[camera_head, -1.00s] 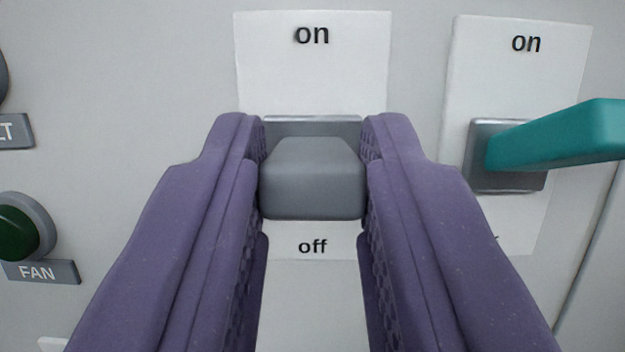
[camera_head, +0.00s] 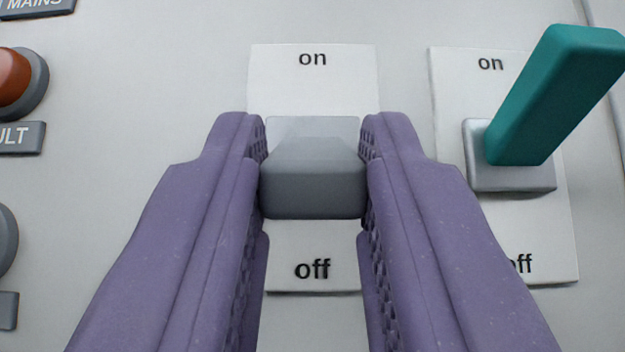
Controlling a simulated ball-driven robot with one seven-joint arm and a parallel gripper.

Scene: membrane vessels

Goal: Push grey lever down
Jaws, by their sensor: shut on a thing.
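The grey lever (camera_head: 312,188) sits in the middle of the view, its blocky end facing me. It is on a white plate marked "on" (camera_head: 312,58) above and "off" (camera_head: 312,269) below. My gripper (camera_head: 313,165) is shut on the lever, with one purple finger against its left side and one against its right. The lever's end hides most of its mount, and the fingers cover parts of the plate's sides.
A teal lever (camera_head: 550,95) sticks up and out from its own on/off plate (camera_head: 556,225), close to the right of my right finger. At the left edge are a red button (camera_head: 14,78) and grey labels. The wall between is flat and pale.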

